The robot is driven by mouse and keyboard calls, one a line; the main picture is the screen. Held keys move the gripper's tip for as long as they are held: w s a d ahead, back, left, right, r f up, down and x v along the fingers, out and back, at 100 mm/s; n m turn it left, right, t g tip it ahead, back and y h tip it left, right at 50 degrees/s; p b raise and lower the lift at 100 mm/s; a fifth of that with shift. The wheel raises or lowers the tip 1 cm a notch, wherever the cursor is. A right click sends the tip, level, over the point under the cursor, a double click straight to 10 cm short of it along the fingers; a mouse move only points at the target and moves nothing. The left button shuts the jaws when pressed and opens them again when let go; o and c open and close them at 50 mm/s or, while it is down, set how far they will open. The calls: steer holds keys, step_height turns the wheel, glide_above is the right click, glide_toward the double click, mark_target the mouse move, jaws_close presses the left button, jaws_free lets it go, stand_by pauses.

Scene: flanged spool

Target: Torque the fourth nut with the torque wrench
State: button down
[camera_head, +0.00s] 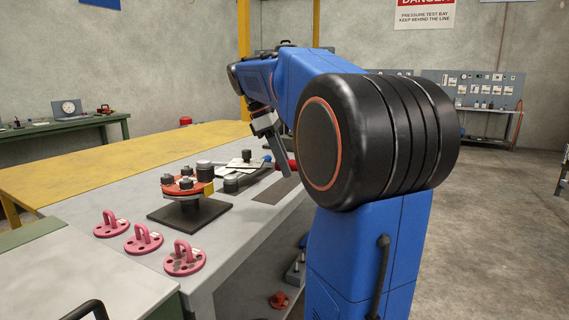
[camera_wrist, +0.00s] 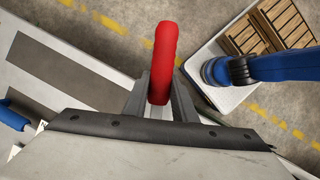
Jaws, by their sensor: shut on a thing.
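The spool's orange-red flange (camera_head: 177,188) stands on a black base plate (camera_head: 212,211) on the grey workbench. Several dark nuts (camera_head: 186,183) sit on top of it, and a small yellow patch shows at its right edge. My gripper (camera_head: 275,155) is over the bench to the right of the flange. In the wrist view my gripper (camera_wrist: 160,100) is shut on a red handle (camera_wrist: 164,60), which looks like the torque wrench's grip. In the head view the red handle (camera_head: 292,164) is partly hidden behind my arm. The wrench's far end and any contact with a nut cannot be made out.
Three pink discs with handles (camera_head: 143,240) lie along the bench's near left edge. Dark cylindrical pieces (camera_head: 231,184) and a white sheet (camera_head: 240,164) lie between flange and gripper. A yellow-topped table (camera_head: 120,155) stands behind. The bench's front corner is clear.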

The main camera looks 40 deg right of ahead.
steer(key=s+a, duration=0.1)
steer(key=a+m, duration=0.1)
steer(key=s+a+m, duration=0.1)
steer(key=a, duration=0.1)
steer(key=shift+s+y, duration=0.3)
steer(key=shift+s, duration=0.05)
stand_by(0.3)
step_height(320, 180, up, 6)
steer(key=s+a+m, duration=0.1)
steer(key=a, duration=0.1)
steer(key=shift+m+g, duration=0.3)
stand_by(0.9)
stand_by(0.4)
